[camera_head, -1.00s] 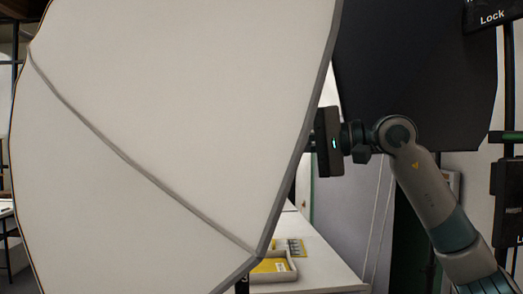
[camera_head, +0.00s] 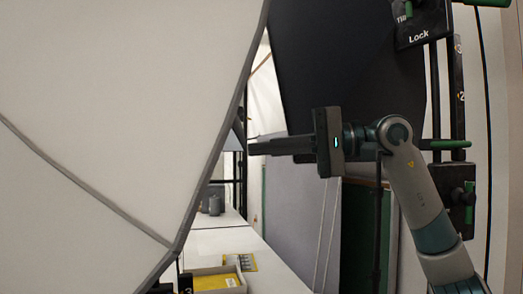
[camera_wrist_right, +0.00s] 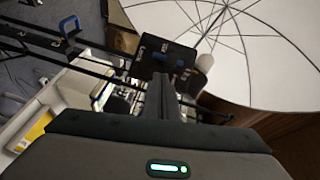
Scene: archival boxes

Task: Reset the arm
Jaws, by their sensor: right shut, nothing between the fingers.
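My right arm (camera_head: 418,205) comes up from the lower right in the head view, its forearm bent at a joint. My right gripper (camera_head: 252,149) points left, level, with its long dark fingers together and nothing between them. Its fingertips are close to the edge of a large white umbrella-like panel; I cannot tell whether they touch. In the right wrist view the closed fingers (camera_wrist_right: 162,90) point away from the camera, with a black box fitting (camera_wrist_right: 165,58) beyond them. My left gripper is not in view.
The white panel (camera_head: 110,90) fills the left of the head view. A black panel (camera_head: 345,70) hangs behind my right gripper. Black stands with a "Lock" fitting (camera_head: 420,25) stand at right. A white table (camera_head: 235,240) with a yellow-lined tray (camera_head: 217,280) lies below.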

